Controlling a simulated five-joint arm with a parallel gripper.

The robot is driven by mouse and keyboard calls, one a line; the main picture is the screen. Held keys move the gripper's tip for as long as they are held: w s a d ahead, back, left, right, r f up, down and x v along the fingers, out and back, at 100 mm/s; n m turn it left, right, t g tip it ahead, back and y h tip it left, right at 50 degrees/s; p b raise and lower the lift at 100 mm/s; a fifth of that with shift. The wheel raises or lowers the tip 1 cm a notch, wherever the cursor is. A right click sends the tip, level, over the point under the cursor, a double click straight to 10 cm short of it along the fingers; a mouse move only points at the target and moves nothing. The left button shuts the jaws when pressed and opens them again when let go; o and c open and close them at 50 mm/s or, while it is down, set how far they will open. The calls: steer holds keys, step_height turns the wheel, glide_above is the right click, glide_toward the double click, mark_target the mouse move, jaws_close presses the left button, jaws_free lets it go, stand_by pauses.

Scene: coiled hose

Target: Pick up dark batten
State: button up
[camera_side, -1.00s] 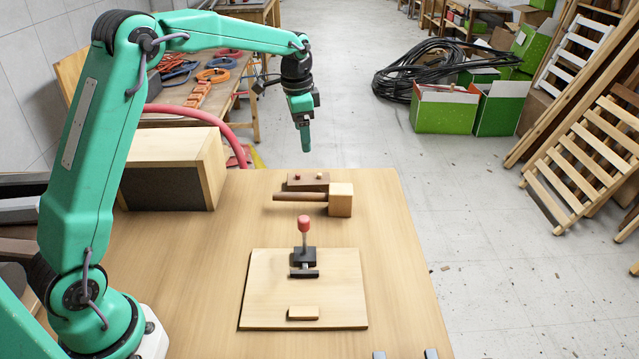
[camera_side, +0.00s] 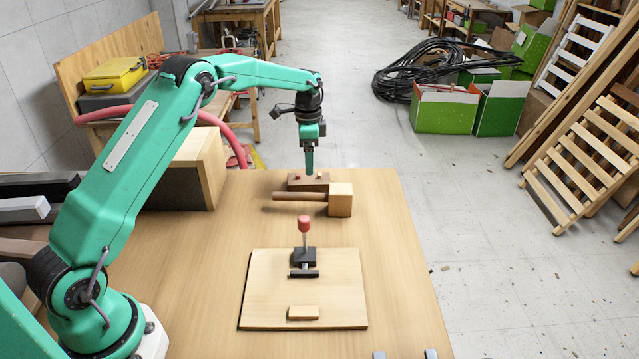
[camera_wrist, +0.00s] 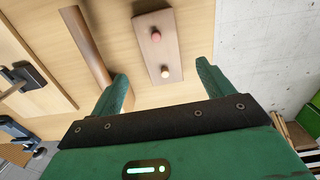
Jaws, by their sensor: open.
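In the wrist view my gripper (camera_wrist: 162,70) is open, with one finger to each side of the batten and nothing held. I cannot tell the exact height of the fingertips above it.
A wooden mallet (camera_side: 340,200) lies just in front of the batten, its brown handle beside it. A clamp with a red knob (camera_side: 304,226) stands on a pale board (camera_side: 265,300) with a small wood block (camera_side: 303,313). The table's right side is clear.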

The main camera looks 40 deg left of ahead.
mark_target(309, 178)
steer(key=shift+f, duration=0.75)
steer(key=shift+f, duration=0.1)
steer(key=shift+a+f, duration=0.1)
steer(key=shift+f, duration=2.4)
steer(key=shift+c, duration=0.2)
steer(key=c, duration=1.1)
